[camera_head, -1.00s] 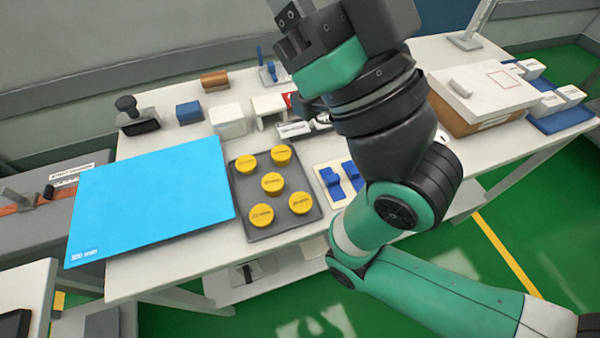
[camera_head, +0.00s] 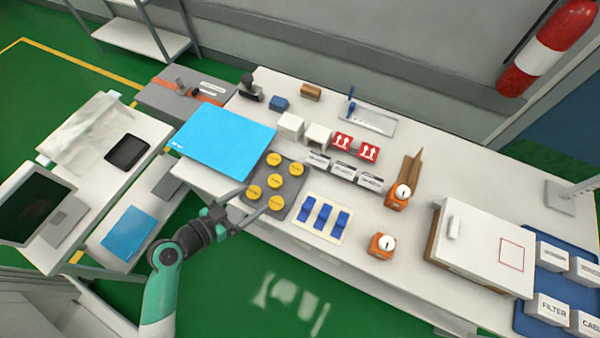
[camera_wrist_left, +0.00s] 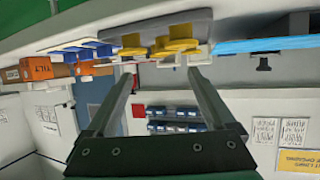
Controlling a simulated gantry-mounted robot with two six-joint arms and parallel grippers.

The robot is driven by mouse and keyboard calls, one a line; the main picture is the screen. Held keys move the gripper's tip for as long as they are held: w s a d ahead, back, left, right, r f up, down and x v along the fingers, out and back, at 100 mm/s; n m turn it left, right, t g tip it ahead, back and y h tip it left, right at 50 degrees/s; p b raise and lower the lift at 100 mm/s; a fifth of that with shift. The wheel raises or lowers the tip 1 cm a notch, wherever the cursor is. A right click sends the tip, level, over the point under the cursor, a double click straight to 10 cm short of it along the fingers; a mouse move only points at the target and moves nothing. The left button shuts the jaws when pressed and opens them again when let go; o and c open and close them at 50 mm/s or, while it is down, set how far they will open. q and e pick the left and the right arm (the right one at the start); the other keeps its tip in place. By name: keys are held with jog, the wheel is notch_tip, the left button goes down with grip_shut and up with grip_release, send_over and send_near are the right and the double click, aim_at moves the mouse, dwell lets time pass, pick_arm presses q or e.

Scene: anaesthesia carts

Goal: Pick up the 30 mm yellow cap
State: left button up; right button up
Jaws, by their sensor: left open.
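Several round yellow caps, one at the centre (camera_head: 275,181), sit on a dark grey tray (camera_head: 292,192) on the white table. Their labels are too small to read, so I cannot tell which is the 30 mm one. My left gripper (camera_head: 256,198) is open and empty at the tray's near edge, close to the two nearest caps (camera_head: 254,192) (camera_head: 276,202). In the left wrist view, its spread fingers (camera_wrist_left: 162,73) point toward yellow caps (camera_wrist_left: 180,46) and the tray (camera_wrist_left: 190,22), with nothing between them. My right gripper is not in view.
A blue mat (camera_head: 225,140) lies left of the tray. A cream board with blue pieces (camera_head: 323,215) lies to its right. White boxes (camera_head: 290,126) and cards (camera_head: 343,171) stand behind. Orange gauges (camera_head: 382,244) and a lidded box (camera_head: 480,245) stand farther right.

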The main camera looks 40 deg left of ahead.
aim_at(273, 182)
pick_arm(q)
jog(key=shift+s+a+r, duration=0.2)
jog(key=shift+a+r, duration=0.2)
jog(key=shift+a, duration=0.2)
jog(key=shift+a+f, duration=0.1)
jog(key=b+x, duration=0.2)
jog(key=x, duration=0.4)
jog(key=shift+w+f, duration=0.15)
jog(key=shift+w, duration=0.2)
jog(key=b+x, duration=0.1)
jog(key=x, duration=0.4)
jog(key=shift+f+b, duration=0.35)
jog(key=shift+f, duration=0.1)
jog(key=shift+s, duration=0.1)
jog(key=c, duration=1.4)
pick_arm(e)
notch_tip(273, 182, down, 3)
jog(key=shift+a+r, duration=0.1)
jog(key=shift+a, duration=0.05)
